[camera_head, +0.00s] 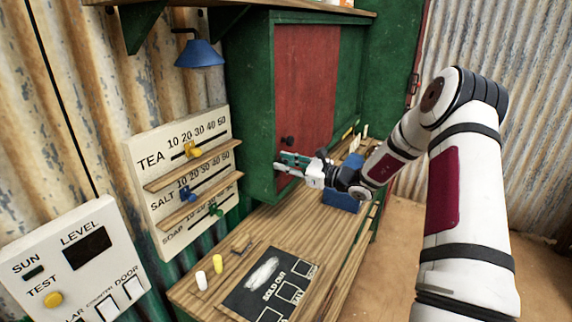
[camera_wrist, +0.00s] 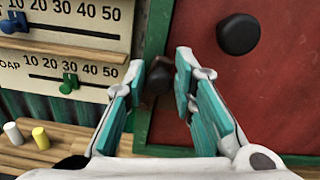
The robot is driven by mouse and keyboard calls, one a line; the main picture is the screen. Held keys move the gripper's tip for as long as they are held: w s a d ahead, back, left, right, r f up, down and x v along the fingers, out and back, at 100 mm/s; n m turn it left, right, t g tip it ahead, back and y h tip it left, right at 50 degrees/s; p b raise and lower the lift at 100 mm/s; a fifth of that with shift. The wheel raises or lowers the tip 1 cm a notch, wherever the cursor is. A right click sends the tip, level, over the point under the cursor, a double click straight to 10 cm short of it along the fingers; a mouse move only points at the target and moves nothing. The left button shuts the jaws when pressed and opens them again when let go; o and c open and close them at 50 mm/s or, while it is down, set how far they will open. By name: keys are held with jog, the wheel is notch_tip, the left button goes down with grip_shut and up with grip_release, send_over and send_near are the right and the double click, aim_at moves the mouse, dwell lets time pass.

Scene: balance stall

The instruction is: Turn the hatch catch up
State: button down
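The hatch is a red panel (camera_head: 305,85) in a green cabinet frame, and it fills the right of the wrist view (camera_wrist: 265,85). A black round knob (camera_wrist: 238,34) sits on the panel; it also shows in the head view (camera_head: 288,140). A small dark brown piece, which looks like the hatch catch (camera_wrist: 160,78), is at the panel's lower left edge by the green frame. My gripper (camera_wrist: 165,72) points at it with fingers apart, one on each side. Contact cannot be told. In the head view my gripper (camera_head: 284,163) hides the catch.
A white price board (camera_head: 185,170) with shelves and coloured sliders stands left of the cabinet. The wooden counter (camera_head: 205,300) below holds a white and a yellow peg and a dark slate (camera_head: 265,285). A blue lamp (camera_head: 200,54) hangs upper left. A blue object (camera_head: 342,197) is beneath my wrist.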

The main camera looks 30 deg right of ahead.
jog(key=shift+s+a+n+p, duration=0.15)
jog(key=shift+a+n+p, duration=0.05)
jog(key=shift+n, duration=0.6)
jog(key=shift+s+a+n+p, duration=0.15)
jog(key=shift+n, duration=0.65)
jog(key=c, duration=1.5)
grip_release()
jog(key=v, duration=1.2)
jog(key=shift+a, duration=0.1)
